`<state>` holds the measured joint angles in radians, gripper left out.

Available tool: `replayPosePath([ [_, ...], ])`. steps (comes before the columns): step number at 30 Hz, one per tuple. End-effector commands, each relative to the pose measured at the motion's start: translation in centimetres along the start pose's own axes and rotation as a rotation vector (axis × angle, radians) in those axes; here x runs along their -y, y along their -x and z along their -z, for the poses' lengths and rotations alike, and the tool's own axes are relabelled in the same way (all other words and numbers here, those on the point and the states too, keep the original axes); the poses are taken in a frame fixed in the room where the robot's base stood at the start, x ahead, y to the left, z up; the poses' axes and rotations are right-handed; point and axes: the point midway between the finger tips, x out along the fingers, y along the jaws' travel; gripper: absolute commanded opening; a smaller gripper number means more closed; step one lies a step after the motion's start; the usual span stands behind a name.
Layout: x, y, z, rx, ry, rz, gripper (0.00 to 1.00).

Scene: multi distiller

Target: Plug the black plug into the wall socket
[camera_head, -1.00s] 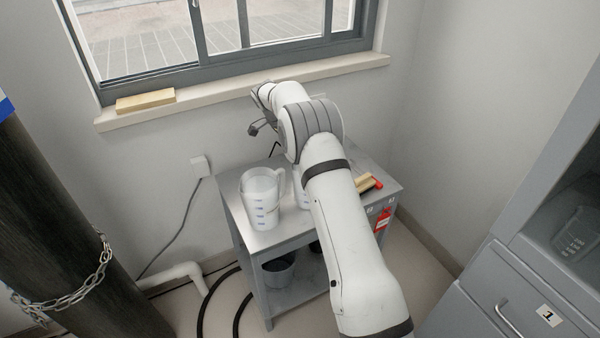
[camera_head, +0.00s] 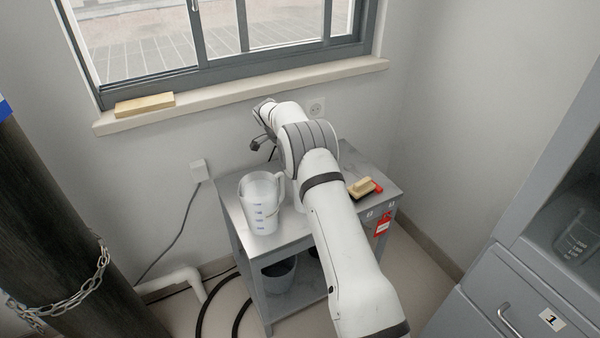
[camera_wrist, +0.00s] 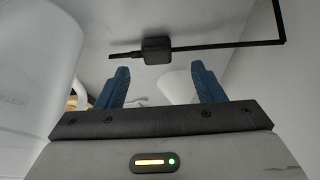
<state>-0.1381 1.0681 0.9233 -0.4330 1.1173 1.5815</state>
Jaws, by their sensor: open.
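The black plug (camera_wrist: 157,50) is a small dark block on the grey tabletop in the wrist view. A black cable (camera_wrist: 225,45) runs right from it and bends upward, and a thin dark piece sticks out on its left. My gripper (camera_wrist: 160,72) is open, its blue fingers apart and empty. The plug appears between and just beyond the fingertips, with no visible contact. In the head view my arm hides the plug, and a little black cable (camera_head: 272,153) shows. The round wall socket (camera_head: 316,107) is on the wall below the window sill, right of my wrist.
A clear measuring jug (camera_head: 262,205) stands on the table (camera_head: 238,228), left of my arm. A wooden brush (camera_head: 361,187) with a red part lies to the right. A white wall fitting (camera_head: 199,170) with a grey cable is at left. A cabinet (camera_head: 500,290) stands at right.

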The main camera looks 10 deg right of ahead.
Motion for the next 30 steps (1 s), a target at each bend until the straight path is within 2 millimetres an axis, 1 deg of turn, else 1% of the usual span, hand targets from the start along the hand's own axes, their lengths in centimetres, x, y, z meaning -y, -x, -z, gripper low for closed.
replayPosePath([
  [5,-0.1,-0.4,0.0,0.0,0.0,-0.001,0.62],
  [8,-0.2,-1.5,0.1,0.0,0.0,-0.002,0.62],
  [12,-0.5,-3.8,0.1,0.001,0.0,-0.002,0.62],
  [15,-0.4,-4.9,0.1,0.001,0.001,-0.001,0.62],
  [18,-0.4,-5.2,0.1,0.0,0.001,0.0,0.62],
  [26,-0.4,-5.2,0.1,0.0,0.001,0.0,0.62],
  [30,-0.4,-5.1,0.1,0.0,0.001,0.001,0.51],
])
